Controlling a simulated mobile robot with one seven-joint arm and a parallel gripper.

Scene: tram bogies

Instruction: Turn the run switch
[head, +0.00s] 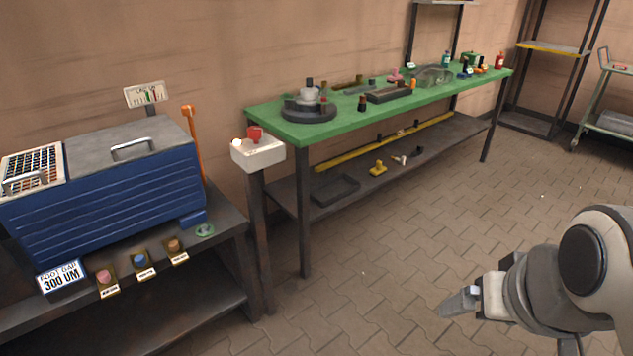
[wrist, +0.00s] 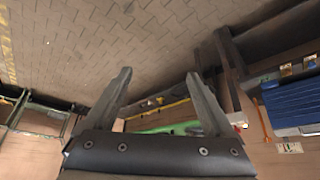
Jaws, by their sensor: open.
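A white switch box with a red knob (head: 255,134) stands on a dark post between the blue machine and the green workbench. It is probably the run switch; a small white round part sits at its left. The white box (head: 262,155) also shows in the wrist view, small at the right, partly behind a finger. My gripper (head: 460,302) is at the lower right in the head view, well apart from the switch box. In the wrist view my gripper (wrist: 160,90) has its two fingers spread, with nothing between them.
The blue machine (head: 105,195) stands on a dark bench at left, with coloured buttons along the front edge. The green workbench (head: 350,125) carries a round turntable, tools and bottles. A green trolley (head: 588,105) stands far right. The paved floor (head: 400,230) in the middle is clear.

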